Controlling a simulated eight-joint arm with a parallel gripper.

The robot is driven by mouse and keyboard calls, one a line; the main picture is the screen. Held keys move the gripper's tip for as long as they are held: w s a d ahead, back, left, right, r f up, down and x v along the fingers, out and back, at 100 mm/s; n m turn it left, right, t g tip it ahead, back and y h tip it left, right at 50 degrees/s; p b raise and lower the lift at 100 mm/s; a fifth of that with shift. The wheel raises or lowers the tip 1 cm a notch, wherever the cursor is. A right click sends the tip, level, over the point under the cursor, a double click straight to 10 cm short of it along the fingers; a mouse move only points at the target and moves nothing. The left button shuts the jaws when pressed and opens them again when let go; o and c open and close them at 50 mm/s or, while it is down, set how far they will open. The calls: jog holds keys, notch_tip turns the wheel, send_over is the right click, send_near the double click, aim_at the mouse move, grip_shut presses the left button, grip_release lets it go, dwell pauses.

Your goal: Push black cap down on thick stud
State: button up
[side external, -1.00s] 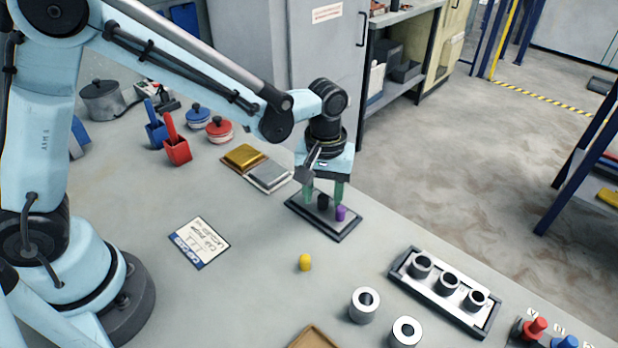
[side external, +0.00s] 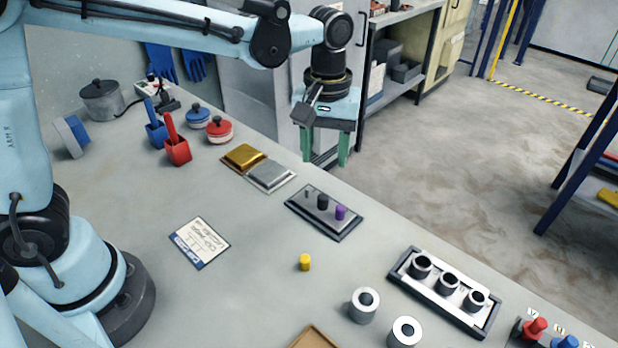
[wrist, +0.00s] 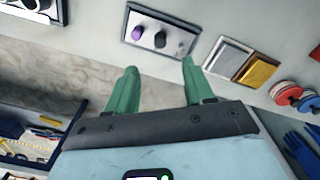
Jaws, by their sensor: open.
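The black cap (side external: 322,202) stands upright on the middle of a small dark-framed rack (side external: 325,228); it hides the stud under it. A purple cap (side external: 340,213) stands beside it, and a bare thin stud (side external: 307,195) is at the other end. In the wrist view the black cap (wrist: 160,40) and purple cap (wrist: 138,33) show beyond the fingertips. I cannot tell how far down the black cap sits. My gripper (side external: 325,162), with green fingers, is open and empty, raised above the rack and clear of it. A yellow cap (side external: 304,262) stands loose on the bench.
Gold and silver blocks (side external: 257,166) lie left of the rack. A tray with several grey sleeves (side external: 448,282) is at the right, with two loose rings (side external: 363,306) in front. A printed card (side external: 200,243) lies on the bench. Bench between card and rack is clear.

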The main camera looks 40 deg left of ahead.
jog(key=shift+r, duration=1)
jog(key=shift+a, duration=0.1)
